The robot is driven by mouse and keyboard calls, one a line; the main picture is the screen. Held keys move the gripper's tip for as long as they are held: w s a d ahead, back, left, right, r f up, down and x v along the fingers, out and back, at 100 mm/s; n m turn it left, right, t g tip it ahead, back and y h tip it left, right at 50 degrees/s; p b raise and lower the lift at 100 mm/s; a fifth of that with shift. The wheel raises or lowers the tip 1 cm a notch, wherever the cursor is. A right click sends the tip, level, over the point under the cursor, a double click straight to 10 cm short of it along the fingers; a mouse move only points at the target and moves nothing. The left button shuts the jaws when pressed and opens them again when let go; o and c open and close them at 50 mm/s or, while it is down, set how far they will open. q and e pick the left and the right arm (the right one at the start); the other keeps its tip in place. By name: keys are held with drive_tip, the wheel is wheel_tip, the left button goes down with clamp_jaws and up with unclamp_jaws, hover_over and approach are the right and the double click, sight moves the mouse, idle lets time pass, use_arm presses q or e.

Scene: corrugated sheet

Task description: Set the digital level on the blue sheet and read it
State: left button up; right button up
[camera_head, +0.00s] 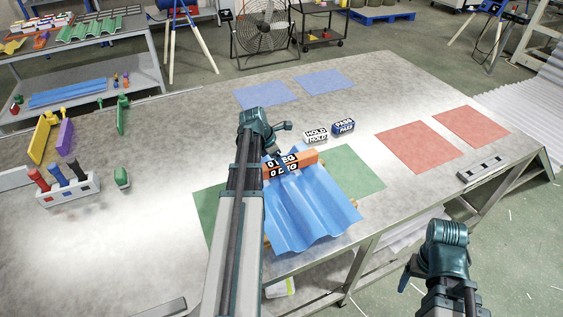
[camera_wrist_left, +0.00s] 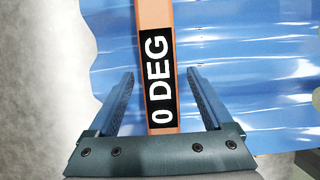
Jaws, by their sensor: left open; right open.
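The orange digital level (camera_head: 306,157) lies on the blue corrugated sheet (camera_head: 312,210), near the sheet's back edge. Its black display shows 0 DEG, clear in the left wrist view, where the level (camera_wrist_left: 155,22) runs upright in the picture over the blue sheet (camera_wrist_left: 255,65). My left gripper (camera_wrist_left: 159,76) is open, one finger on each side of the level, with a gap to both. In the head view my left arm hides the sheet's left part. My right gripper (camera_head: 411,272) is open and empty, off the table's front edge at the lower right.
A white HOLD block (camera_head: 316,137) and a blue PASS block (camera_head: 343,127) stand behind the sheet. A green mat (camera_head: 362,178) lies under it. Red mats (camera_head: 418,147) are at right, blue mats (camera_head: 264,94) at back. A holder with colored handles (camera_head: 68,194) stands at left.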

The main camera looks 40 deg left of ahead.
use_arm(q)
drive_tip(key=p+v, duration=1.1)
drive_tip(key=v, duration=0.1)
drive_tip(key=shift+r, duration=0.35)
drive_tip(key=shift+s, duration=0.1)
drive_tip(key=d+f+m+g, duration=0.25)
drive_tip(key=d+m, duration=1.35)
drive_tip(key=d, duration=1)
drive_tip(key=s+d+m+g+y, duration=0.1)
drive_tip(key=s+d+m, duration=0.3)
drive_tip(key=d+m, duration=0.5)
drive_tip(key=s+d+m+y, duration=0.2)
drive_tip(key=s+d+m, duration=0.3)
drive_tip(key=d+m, duration=0.4)
drive_tip(key=shift+r+g, duration=0.3)
drive_tip(key=shift+g, duration=0.05)
